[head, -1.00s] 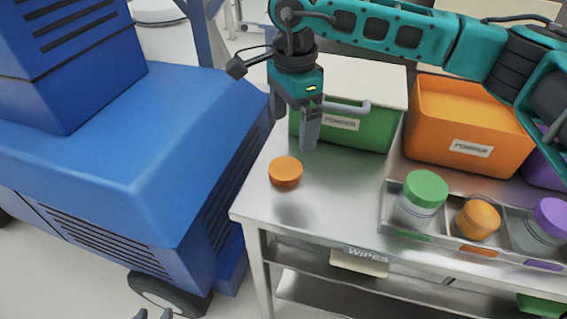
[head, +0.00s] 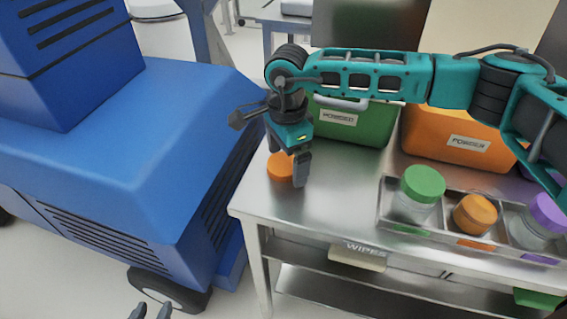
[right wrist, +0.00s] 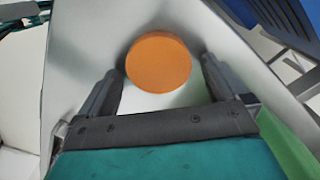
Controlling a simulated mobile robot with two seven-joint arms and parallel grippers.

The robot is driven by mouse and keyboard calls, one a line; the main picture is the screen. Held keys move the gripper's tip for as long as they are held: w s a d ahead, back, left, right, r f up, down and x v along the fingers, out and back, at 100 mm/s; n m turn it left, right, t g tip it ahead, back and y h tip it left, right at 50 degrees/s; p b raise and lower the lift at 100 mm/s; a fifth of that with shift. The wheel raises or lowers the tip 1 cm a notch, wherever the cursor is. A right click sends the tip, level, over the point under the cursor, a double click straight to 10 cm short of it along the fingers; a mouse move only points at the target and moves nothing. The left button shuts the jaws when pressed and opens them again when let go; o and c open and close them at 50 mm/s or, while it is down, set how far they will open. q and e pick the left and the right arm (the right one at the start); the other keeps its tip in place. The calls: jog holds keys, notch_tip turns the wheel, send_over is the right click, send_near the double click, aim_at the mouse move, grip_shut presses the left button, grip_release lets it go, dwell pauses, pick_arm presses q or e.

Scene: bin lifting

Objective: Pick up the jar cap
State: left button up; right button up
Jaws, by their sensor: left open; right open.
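The orange jar cap (head: 279,167) lies flat on the metal table near its left edge. In the head view, my right gripper partly covers it. In the right wrist view, the whole round cap (right wrist: 158,62) shows just ahead of and between the two spread fingers. My right gripper (head: 291,178) is open and empty, pointing down close to the cap; I cannot tell whether a finger touches it. My left gripper (head: 152,312) is open at the bottom edge of the head view, with only its fingertips showing, away from the table.
A tray (head: 384,215) holds a green-capped jar (head: 420,193), an orange jar (head: 475,215) and a purple-capped jar (head: 540,222). Green (head: 355,128) and orange (head: 450,148) powder bins stand behind. A blue machine (head: 130,170) stands left of the table. The table's front left is clear.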

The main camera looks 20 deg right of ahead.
jog(key=c, duration=1.1)
jog(key=shift+o, duration=0.2)
jog(key=shift+r, duration=0.1)
